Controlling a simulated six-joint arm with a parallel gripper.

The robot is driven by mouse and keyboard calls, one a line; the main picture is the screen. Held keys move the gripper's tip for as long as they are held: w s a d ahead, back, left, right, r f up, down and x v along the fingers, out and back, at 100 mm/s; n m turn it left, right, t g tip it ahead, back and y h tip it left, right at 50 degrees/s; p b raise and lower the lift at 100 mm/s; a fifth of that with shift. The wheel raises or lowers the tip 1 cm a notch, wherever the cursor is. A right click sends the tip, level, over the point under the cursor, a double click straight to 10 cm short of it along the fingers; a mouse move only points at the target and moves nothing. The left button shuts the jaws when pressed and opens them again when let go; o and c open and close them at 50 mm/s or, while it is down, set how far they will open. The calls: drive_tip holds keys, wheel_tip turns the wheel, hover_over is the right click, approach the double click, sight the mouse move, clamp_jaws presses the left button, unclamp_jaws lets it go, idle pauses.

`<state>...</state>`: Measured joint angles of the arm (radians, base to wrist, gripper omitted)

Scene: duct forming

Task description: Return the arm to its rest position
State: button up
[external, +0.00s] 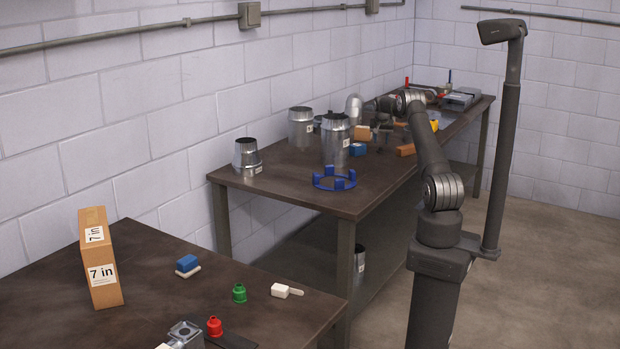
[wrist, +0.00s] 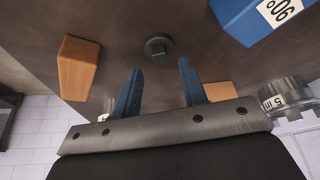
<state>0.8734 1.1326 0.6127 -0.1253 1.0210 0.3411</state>
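My arm reaches over the far workbench (external: 285,190) in the external view. My gripper is small and partly hidden there among the objects on that bench. In the wrist view my gripper (wrist: 160,88) shows two blue fingers, spread apart with a clear gap. Nothing is held between them. A dark round knob-like piece (wrist: 158,46) lies on the bench top beyond the fingertips, apart from them.
The wrist view shows an orange-brown block (wrist: 78,67), a blue block (wrist: 250,18) and a metal duct piece (wrist: 285,97). The far bench also holds duct pieces (external: 336,140) and a blue ring (external: 335,181). A near table (external: 210,295) bears a 7 in box (external: 101,260).

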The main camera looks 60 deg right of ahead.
drive_tip(key=x, duration=0.3)
drive_tip(key=shift+f, duration=0.15)
wheel_tip(320, 180, up, 4)
drive_tip(key=shift+d+r, duration=0.1)
drive_tip(key=s+d+r, duration=0.2)
drive_tip(key=s+r, duration=0.5)
drive_tip(key=s, duration=0.4)
wheel_tip(320, 180, up, 18)
drive_tip(key=n+t, duration=0.1)
drive_tip(key=n, duration=0.2)
hover_over(381, 147)
drive_tip(key=w+a, duration=0.1)
drive_tip(key=a, duration=0.7)
drive_tip(key=shift+d+f+y, duration=0.15)
drive_tip(key=shift+y, duration=0.25)
